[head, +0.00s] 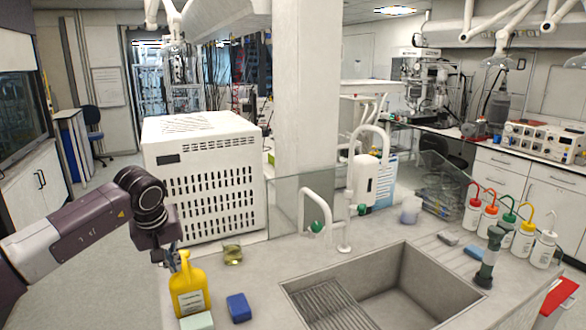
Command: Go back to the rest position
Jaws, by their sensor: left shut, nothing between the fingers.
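My left gripper (173,262) hangs from my left arm, which comes in from the left side of the head view. Its fingers point down and are shut with nothing between them. They are just above or behind the top of a yellow bottle (190,290) on the counter; I cannot tell whether they touch it. My right gripper is not in view.
A white vented box (205,175) stands behind. Several wash bottles (498,232) line the right. Floor is open at the left.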

